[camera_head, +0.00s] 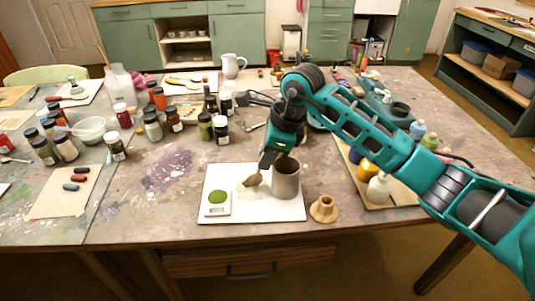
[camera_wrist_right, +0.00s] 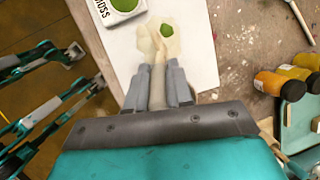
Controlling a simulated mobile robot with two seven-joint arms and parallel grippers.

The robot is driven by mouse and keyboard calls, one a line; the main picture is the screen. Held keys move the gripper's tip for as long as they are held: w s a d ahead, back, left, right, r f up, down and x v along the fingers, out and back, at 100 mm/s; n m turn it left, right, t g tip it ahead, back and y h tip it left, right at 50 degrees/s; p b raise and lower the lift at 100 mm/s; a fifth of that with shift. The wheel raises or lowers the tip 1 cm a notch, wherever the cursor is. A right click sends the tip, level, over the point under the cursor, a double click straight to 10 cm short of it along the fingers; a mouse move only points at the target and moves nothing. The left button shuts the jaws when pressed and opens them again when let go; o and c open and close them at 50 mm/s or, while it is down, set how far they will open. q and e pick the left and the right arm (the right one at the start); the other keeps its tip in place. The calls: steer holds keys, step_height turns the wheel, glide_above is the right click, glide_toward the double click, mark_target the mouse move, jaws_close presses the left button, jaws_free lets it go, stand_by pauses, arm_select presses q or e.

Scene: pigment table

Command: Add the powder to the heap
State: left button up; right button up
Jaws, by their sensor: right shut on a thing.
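My right gripper (camera_head: 268,160) is shut on the handle of a tan scoop (camera_head: 252,180), over a white board (camera_head: 246,214). In the right wrist view, the handle (camera_wrist_right: 158,86) is between the two fingers, and a small patch of green powder (camera_wrist_right: 166,31) shows at the scoop's pale end. The green heap (camera_head: 217,196) lies on a small white tile (camera_head: 217,210) on the board, left of the scoop. The heap (camera_wrist_right: 123,4) is partly cut off in the wrist view. I see no left gripper.
A grey-brown cup (camera_head: 287,182) stands on the board, close to the right of the scoop. A tan flanged piece (camera_head: 323,209) sits off the board's right edge. Several jars and a white bowl (camera_head: 89,130) stand to the left. Bottles (camera_head: 379,188) stand on the right under my arm.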

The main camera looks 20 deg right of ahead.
steer(key=shift+r+p, duration=2.35)
steer(key=shift+r, duration=1.15)
